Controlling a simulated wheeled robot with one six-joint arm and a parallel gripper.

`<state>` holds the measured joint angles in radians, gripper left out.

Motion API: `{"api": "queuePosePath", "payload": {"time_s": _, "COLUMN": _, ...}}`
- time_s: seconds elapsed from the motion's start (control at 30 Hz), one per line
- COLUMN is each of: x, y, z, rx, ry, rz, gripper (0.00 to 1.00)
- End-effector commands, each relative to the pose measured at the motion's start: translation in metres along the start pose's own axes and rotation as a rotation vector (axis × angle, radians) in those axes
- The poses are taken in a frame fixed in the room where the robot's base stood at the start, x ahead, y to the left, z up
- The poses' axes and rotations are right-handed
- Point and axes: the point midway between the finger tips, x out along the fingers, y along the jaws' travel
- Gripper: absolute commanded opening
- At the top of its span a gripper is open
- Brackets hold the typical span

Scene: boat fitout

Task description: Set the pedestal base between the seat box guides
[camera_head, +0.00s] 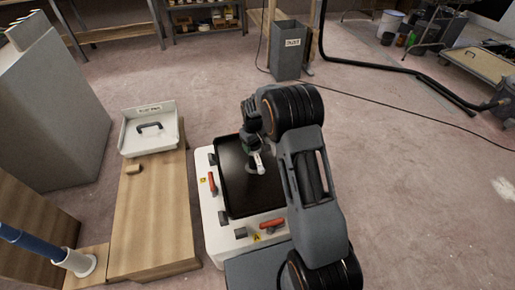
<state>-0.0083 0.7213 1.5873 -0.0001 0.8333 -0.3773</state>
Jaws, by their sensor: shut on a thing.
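My gripper (256,152) points down over a black tray, seen small and partly behind my arm. It is shut on a small light grey piece with a round foot (256,169), which looks like the pedestal base. I cannot tell whether the foot touches the tray. A long wooden box (150,225), likely the seat box, stands left of the tray. A small wooden block (133,169) lies on its top near the far end and may be a guide; no second guide is clear.
The black tray (232,195) is otherwise bare. A labelled white bin (135,149) with a dark handle-shaped part stands at the box's far end. A blue post with a white flange (80,263) is at lower left. A grey bin (288,58) and a cable lie beyond, with open floor.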

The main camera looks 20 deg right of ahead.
Motion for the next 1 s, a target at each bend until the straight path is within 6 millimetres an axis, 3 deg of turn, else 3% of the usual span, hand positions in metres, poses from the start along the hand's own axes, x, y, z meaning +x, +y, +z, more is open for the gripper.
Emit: {"api": "queuePosePath", "payload": {"time_s": 1.0, "x": 0.022, "y": 0.004, "z": -0.003, "rx": -0.007, "ry": 0.005, "rz": 0.002, "gripper": 0.00}}
